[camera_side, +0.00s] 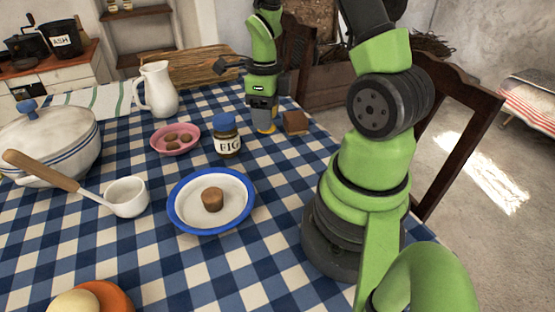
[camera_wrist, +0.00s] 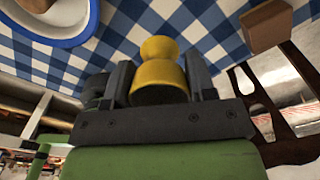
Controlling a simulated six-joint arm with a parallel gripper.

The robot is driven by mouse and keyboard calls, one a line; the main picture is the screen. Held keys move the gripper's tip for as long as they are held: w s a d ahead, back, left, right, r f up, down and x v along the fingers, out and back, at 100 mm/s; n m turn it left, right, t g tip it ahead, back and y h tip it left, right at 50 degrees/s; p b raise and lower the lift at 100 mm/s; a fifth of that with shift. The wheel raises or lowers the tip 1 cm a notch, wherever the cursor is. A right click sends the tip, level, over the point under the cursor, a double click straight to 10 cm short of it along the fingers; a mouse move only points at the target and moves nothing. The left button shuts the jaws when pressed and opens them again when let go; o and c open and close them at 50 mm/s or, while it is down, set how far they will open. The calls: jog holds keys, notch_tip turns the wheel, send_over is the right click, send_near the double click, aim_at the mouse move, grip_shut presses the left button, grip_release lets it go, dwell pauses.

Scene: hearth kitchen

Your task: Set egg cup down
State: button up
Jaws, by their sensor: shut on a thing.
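The yellow egg cup (camera_wrist: 160,76) is between the two dark fingers of my gripper (camera_wrist: 159,84) in the wrist view, which is shut on it. In the side view, my gripper (camera_side: 263,113) points down over the far right part of the table. Only a small yellow part of the egg cup (camera_side: 267,128) shows below the fingers there. It is at or close above the checked cloth; I cannot tell whether it touches.
A brown block (camera_side: 295,122) is just right of the egg cup. The fig jar (camera_side: 227,140), pink bowl (camera_side: 176,140) and white jug (camera_side: 158,88) are to the left. A blue-rimmed plate (camera_side: 183,216) holds a brown piece (camera_side: 212,199). Bare checked cloth (camera_side: 290,170) lies in front.

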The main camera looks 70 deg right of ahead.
jog(key=shift+m, duration=0.7)
jog(key=f, duration=0.1)
jog(key=s+d+f, duration=0.1)
jog(key=f, duration=0.1)
jog(key=d+f, duration=0.1)
jog(key=f, duration=0.1)
jog(key=shift+s+d+f, duration=0.1)
jog(key=shift+s+d, duration=0.05)
jog(key=shift+s, duration=0.2)
jog(key=shift+f, duration=2.4)
jog(key=shift+f, duration=0.15)
jog(key=o, duration=0.9)
jog(key=shift+o, duration=0.2)
